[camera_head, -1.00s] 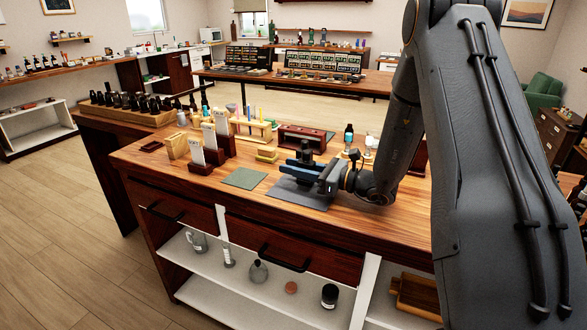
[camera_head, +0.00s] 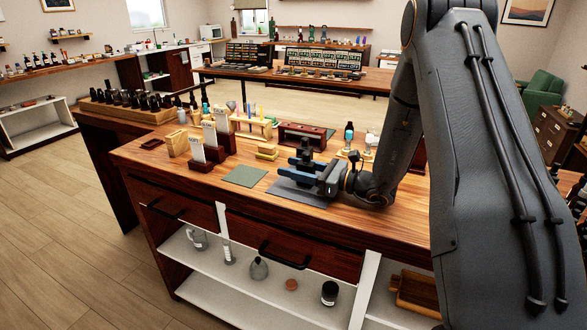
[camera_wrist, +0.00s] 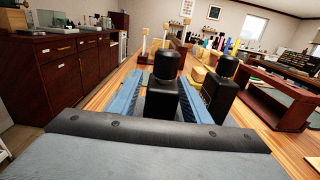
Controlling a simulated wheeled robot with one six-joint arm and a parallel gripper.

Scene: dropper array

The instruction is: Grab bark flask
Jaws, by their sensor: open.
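My gripper (camera_head: 297,167) is open, low over the workbench, with its blue fingers pointing left. It also shows in the wrist view (camera_wrist: 165,95). A black, square-bodied flask with a rounded black cap (camera_wrist: 166,70) stands upright between the two fingers. I cannot tell whether either finger touches it. A second similar black flask (camera_wrist: 224,82) stands just outside the right finger. In the head view a dark flask top (camera_head: 306,149) shows at the fingers, its lower part hidden. No label is readable, so I cannot tell which is the bark flask.
A grey mat (camera_head: 290,198) lies under the gripper, and a green mat (camera_head: 245,176) lies to its left. White cards in dark holders (camera_head: 198,152) stand further left. A dark red open rack (camera_head: 301,136) is behind. Bottles (camera_head: 349,136) stand at the back right.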

